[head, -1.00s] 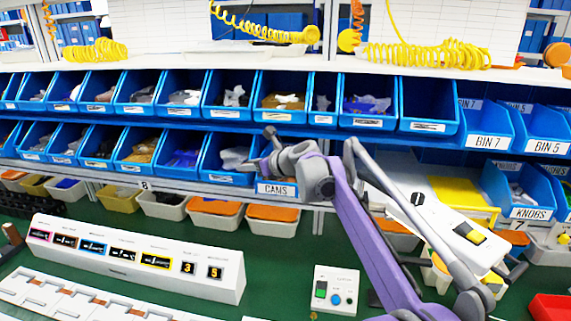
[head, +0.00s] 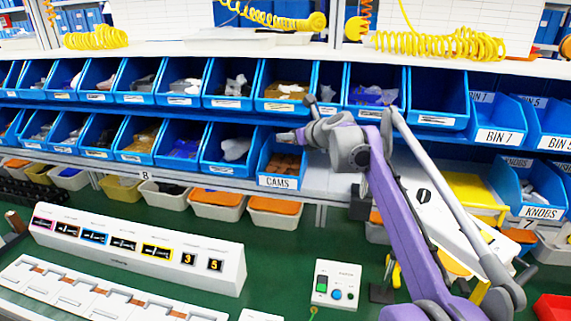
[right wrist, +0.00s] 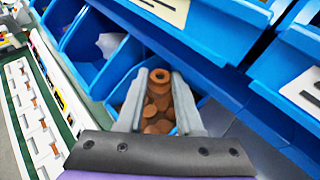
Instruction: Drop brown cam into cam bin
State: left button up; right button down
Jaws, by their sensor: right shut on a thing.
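The brown cam (right wrist: 160,76), a small ring-shaped piece with a hole, is held between the fingertips of my right gripper (right wrist: 160,84) in the right wrist view. The gripper is shut on it. The blue cam bin (head: 278,183), labelled CAMS, sits at the right end of the lower bin row and has brown pieces inside. In the head view my right gripper (head: 286,136) is at the bin's upper opening. In the wrist view the held cam appears over the bin's brown pieces (right wrist: 158,118). The cam is too small to make out in the head view. My left gripper is not in view.
An upper row of blue bins (head: 283,106) overhangs close to my right gripper. A neighbouring bin with white pieces (head: 235,150) is to its left. A white display panel (head: 140,255) and a button box (head: 336,284) stand on the green bench below.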

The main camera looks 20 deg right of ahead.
notch_tip(320, 180, down, 3)
jog(key=shift+d+f+b, duration=0.1)
jog(key=shift+b, duration=0.45)
jog(key=shift+a, duration=0.3)
jog(key=c, duration=0.8)
grip_release()
jog(key=shift+d, duration=0.1)
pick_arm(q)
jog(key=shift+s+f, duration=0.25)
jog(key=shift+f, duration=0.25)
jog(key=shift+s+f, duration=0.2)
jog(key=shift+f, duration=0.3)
pick_arm(e)
jog(key=o, duration=0.3)
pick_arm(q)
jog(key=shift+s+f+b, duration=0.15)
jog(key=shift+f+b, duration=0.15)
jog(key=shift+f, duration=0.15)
pick_arm(e)
jog(key=v, duration=1)
jog(key=shift+s, duration=0.35)
